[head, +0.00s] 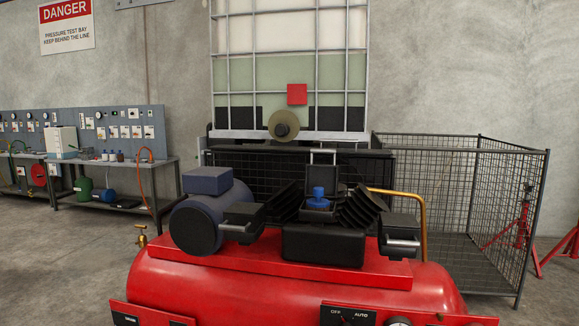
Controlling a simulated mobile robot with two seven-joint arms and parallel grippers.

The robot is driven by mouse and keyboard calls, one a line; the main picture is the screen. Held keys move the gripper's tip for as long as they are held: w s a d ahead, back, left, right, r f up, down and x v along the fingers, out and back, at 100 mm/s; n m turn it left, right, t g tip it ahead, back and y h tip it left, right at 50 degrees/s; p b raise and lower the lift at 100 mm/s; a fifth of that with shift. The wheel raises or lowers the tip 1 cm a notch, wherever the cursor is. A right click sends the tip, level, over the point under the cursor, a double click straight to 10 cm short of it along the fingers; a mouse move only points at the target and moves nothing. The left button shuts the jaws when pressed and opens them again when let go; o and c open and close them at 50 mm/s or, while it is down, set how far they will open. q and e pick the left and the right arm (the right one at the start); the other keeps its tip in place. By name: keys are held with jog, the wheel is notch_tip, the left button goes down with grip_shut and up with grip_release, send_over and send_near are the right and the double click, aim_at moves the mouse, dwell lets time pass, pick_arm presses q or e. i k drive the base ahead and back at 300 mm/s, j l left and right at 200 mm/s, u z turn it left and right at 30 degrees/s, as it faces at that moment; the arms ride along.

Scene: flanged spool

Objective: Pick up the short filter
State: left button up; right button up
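I cannot tell for certain which part is the short filter. Two small silver cylinders stick out from the black heads of the red compressor. The left silver cylinder (232,228) looks a little shorter than the right silver cylinder (403,242). A small blue flanged piece (318,197) stands upright between the finned black cylinders, in front of a dark panel. An olive disc with a dark hub (283,125) shows in front of the caged tank. Neither of my grippers is in view.
The red compressor (290,283) fills the front, with a grey motor (197,228) on its left and a brass pipe (424,215) on its right. Behind it are a caged tank (290,75) and a mesh cage (470,190). A workbench (120,162) stands left.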

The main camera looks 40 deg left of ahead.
aim_at(317, 204)
jog(key=u, duration=1.1)
